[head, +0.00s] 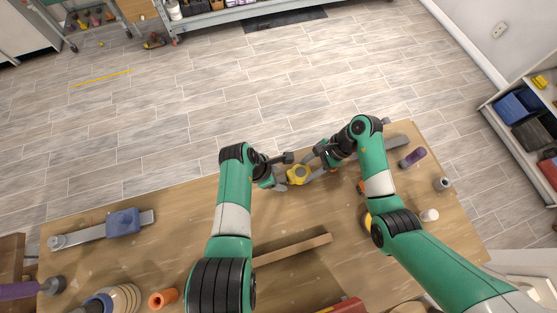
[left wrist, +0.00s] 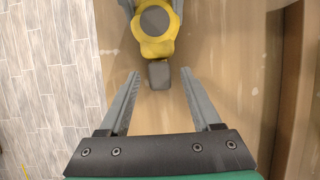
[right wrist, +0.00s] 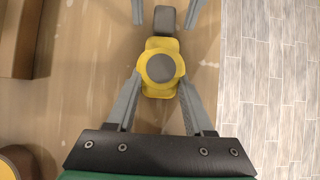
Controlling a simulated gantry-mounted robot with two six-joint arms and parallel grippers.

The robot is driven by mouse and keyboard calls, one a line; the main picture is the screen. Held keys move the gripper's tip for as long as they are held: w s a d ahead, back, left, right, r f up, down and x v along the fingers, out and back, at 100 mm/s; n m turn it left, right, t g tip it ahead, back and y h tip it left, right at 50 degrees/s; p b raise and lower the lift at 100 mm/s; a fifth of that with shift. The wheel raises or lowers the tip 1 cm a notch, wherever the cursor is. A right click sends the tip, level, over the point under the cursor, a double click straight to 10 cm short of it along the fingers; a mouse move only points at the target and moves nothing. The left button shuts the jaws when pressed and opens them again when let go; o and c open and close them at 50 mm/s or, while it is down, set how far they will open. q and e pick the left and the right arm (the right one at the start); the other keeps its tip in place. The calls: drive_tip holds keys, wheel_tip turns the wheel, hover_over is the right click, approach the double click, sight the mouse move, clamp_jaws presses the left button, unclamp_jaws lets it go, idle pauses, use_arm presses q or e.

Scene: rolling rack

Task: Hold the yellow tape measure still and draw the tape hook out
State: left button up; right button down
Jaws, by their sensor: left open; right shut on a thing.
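The yellow tape measure (head: 299,174) lies on the wooden workbench near its far edge, between my two grippers. It has a round grey centre in the left wrist view (left wrist: 156,22) and in the right wrist view (right wrist: 160,68). My right gripper (right wrist: 160,88) is shut on the tape measure's yellow body, one finger on each side. The grey tape hook (left wrist: 159,74) sticks out of the body on the side facing my left gripper. My left gripper (left wrist: 158,75) is open, with its fingertips either side of the hook's end and apart from it.
A long wooden strip (head: 292,249) lies on the bench in front of the tape measure. A blue block on a grey bar (head: 123,222) lies at the left. A purple-handled tool (head: 413,157) and a white cup (head: 430,215) are at the right. The bench's far edge is close.

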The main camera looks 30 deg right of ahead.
use_arm(q)
drive_tip(key=shift+f, duration=0.15)
clamp_jaws()
idle(0.4)
drive_tip(key=shift+s, duration=0.15)
idle(0.9)
